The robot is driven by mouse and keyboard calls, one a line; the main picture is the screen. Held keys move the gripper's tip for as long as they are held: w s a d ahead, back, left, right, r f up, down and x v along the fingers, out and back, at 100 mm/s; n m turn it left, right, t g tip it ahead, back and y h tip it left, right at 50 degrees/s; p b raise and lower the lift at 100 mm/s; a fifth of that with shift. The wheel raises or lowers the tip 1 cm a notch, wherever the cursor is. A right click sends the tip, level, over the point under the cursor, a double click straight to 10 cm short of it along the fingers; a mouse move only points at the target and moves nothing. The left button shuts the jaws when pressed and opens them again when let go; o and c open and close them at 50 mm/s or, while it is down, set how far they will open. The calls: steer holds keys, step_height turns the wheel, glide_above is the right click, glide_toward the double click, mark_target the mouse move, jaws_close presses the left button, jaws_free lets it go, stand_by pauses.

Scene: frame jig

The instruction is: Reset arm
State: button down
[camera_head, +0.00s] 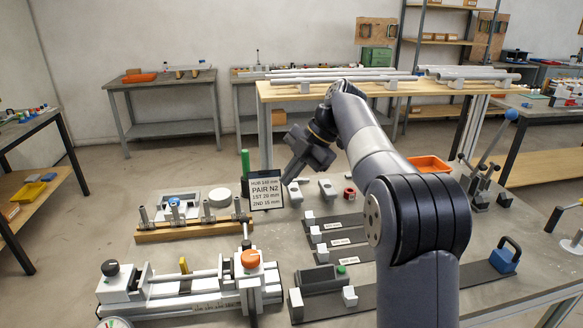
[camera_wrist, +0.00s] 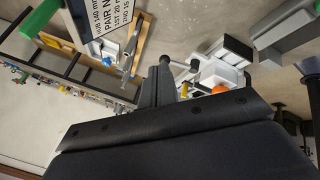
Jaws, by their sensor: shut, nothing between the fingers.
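My gripper (camera_head: 288,179) hangs at the end of my dark arm, above the back part of the workbench (camera_head: 420,290), just right of the sign reading PAIR N2 (camera_head: 266,194). Its fingers point down and to the left. In the wrist view the fingers (camera_wrist: 164,62) are together, with nothing between them. The sign (camera_wrist: 96,18) also shows at the top left of that view. My arm hides part of the bench in the head view.
A frame jig with an orange knob (camera_head: 250,259) lies front left. A wooden rack with metal posts (camera_head: 195,232) is behind it. Length-labelled fixtures (camera_head: 330,255) sit mid-bench. An orange tray (camera_head: 430,163) and a lever stand (camera_head: 480,180) are right. Pipes (camera_head: 340,73) lie on a rear table.

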steer(key=shift+w+d+r, duration=0.15)
steer(key=shift+r, duration=0.2)
steer(key=shift+f, duration=0.15)
